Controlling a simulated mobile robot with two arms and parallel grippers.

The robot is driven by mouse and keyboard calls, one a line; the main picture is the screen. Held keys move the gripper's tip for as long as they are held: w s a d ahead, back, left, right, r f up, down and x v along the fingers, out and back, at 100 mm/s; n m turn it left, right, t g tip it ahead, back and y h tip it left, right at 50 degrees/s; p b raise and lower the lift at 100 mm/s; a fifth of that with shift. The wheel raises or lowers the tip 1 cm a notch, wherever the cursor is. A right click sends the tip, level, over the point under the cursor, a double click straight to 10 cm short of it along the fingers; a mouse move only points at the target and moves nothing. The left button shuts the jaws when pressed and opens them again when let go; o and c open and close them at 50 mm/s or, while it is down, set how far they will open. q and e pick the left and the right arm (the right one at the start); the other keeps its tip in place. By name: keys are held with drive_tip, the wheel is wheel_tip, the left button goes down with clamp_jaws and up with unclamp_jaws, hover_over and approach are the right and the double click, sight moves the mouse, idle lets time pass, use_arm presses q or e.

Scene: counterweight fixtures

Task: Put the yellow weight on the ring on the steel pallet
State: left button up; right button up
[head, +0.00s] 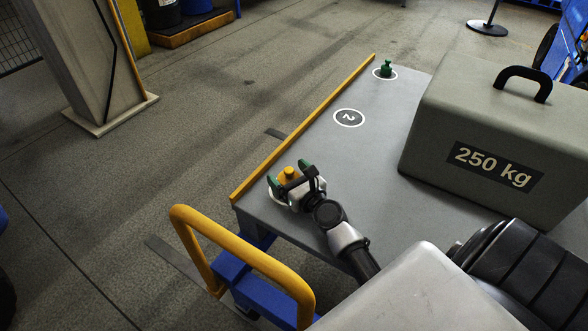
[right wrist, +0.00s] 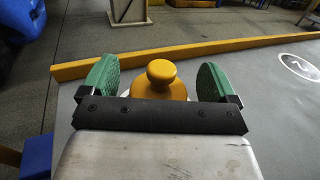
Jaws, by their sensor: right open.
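The yellow weight (head: 289,174), a squat piece with a round knob, stands at the near left corner of the grey pallet (head: 400,215). It also shows in the right wrist view (right wrist: 160,78). My right gripper (head: 288,178) is open, with its green finger pads on either side of the weight; gaps show between pads and weight. The weight's base is partly hidden by the gripper. My left gripper is not in view.
A green weight (head: 386,69) stands in another white ring at the far corner. A large grey 250 kg block (head: 480,150) fills the right side. A wooden strip (head: 310,125) edges the left side. A yellow handle rail (head: 240,255) stands in front.

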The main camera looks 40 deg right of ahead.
sight(291, 176)
drive_tip(key=shift+s+r, duration=0.1)
drive_tip(key=shift+s, duration=0.05)
drive_tip(key=s, duration=0.3)
drive_tip(key=s+b, duration=0.1)
drive_tip(key=s, duration=0.4)
drive_tip(key=shift+s, duration=0.15)
drive_tip(key=shift+s+b, duration=0.4)
drive_tip(key=shift+s, duration=0.75)
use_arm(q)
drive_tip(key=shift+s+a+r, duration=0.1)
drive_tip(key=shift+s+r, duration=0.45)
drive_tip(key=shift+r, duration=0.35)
use_arm(e)
drive_tip(key=shift+s, duration=0.6)
